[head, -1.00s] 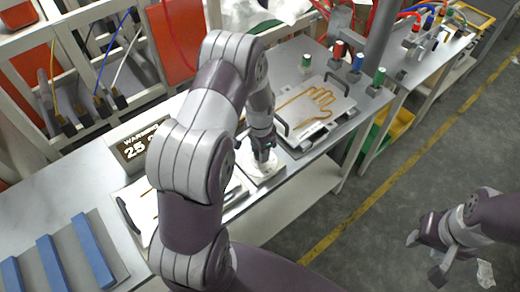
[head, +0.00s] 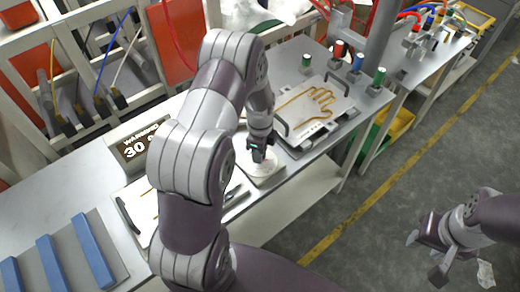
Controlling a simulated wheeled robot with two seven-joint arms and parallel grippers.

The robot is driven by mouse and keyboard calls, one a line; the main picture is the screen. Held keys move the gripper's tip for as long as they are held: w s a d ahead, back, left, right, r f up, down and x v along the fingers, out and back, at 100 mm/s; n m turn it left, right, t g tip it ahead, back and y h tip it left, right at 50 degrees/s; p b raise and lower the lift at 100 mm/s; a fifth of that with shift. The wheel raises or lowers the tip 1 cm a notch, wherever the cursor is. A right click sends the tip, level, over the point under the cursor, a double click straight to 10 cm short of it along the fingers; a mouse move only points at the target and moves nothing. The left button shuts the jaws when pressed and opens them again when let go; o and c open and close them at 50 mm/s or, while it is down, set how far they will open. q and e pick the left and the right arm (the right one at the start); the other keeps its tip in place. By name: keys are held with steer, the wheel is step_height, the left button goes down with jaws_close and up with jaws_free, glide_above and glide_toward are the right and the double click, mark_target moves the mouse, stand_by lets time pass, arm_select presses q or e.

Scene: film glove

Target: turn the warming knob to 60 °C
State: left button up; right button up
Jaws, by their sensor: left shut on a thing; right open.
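The warming display (head: 140,146) stands on the bench behind my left arm and reads "WARMING 30", with the unit partly hidden by the arm. My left gripper (head: 260,155) points down and is shut on the warming knob, which is largely hidden under the fingers. A white round base (head: 262,168) shows beneath it on a light plate at the bench's front edge. My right gripper (head: 433,256) is open and empty over the floor at the lower right.
A plate with a hand-shaped outline (head: 314,106) lies right of the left gripper, with red, blue and green capped posts around it. A grey tray with blue bars (head: 92,250) is at the lower left. My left arm covers much of the bench.

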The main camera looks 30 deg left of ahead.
arm_select(q)
steer(key=shift+w+r+m, duration=0.1)
steer(key=shift+m, duration=0.7)
steer(key=o, duration=1.1)
steer(key=shift+c, duration=0.2)
steer(key=shift+r, duration=0.1)
step_height(320, 180, up, 12)
steer(key=b, duration=0.2)
steer(key=shift+r, duration=0.25)
